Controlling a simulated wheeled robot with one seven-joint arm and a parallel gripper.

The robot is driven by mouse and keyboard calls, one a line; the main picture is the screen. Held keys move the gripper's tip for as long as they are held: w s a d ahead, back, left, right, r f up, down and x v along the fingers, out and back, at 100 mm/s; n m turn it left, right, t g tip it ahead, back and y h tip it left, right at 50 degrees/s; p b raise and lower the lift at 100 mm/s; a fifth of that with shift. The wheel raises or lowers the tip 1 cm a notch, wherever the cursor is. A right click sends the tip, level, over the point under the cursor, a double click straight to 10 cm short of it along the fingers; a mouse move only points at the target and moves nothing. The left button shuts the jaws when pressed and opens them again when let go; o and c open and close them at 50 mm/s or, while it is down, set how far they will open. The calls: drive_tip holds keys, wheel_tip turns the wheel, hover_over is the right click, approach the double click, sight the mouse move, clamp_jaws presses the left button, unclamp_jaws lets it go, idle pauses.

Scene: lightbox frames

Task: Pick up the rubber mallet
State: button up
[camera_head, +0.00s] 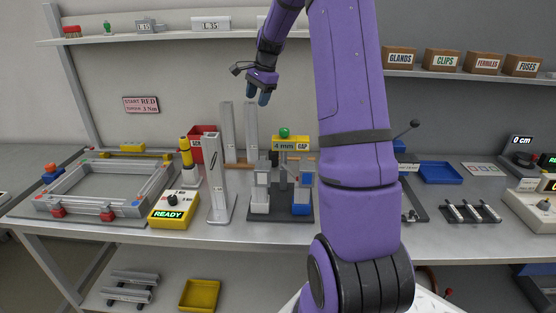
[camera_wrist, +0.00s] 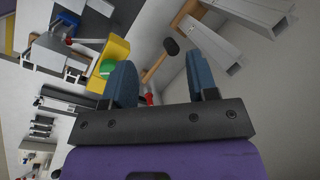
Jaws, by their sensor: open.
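The rubber mallet shows in the wrist view as a black head (camera_wrist: 171,46) on a wooden handle (camera_wrist: 155,68). It lies beyond my fingertips, seen through the space between them. In the head view it is mostly hidden behind the gap fixture, and I cannot pick it out with certainty. My gripper (camera_head: 258,97) hangs above the back of the bench, fingers down, clear of the bench. In the wrist view its two blue fingers (camera_wrist: 162,78) are apart, with nothing held between them.
The gap fixture with its yellow sign (camera_head: 290,143) and green knob stands in front of the mallet area. Tall grey uprights (camera_head: 227,130) stand left of it. A yellow READY box (camera_head: 173,209) and a frame jig (camera_head: 100,190) are further left. A shelf (camera_head: 180,34) runs above.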

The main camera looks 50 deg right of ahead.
drive_tip(key=w+d+f+m, duration=0.1)
drive_tip(key=d+f+m, duration=0.4)
drive_tip(key=d+f, duration=0.7)
drive_tip(key=m+y, duration=0.1)
drive_tip(key=m, duration=0.4)
approach(293, 158)
drive_tip(key=shift+d+f+t, duration=0.1)
drive_tip(key=shift+d+t, duration=0.2)
drive_tip(key=shift+d, duration=0.45)
drive_tip(key=shift+s+f+y, duration=0.1)
drive_tip(key=shift+f+y, duration=0.15)
drive_tip(key=shift+y, duration=0.05)
drive_tip(key=x, duration=0.5)
drive_tip(key=shift+x, duration=2.7)
drive_tip(key=shift+r, duration=0.1)
clamp_jaws()
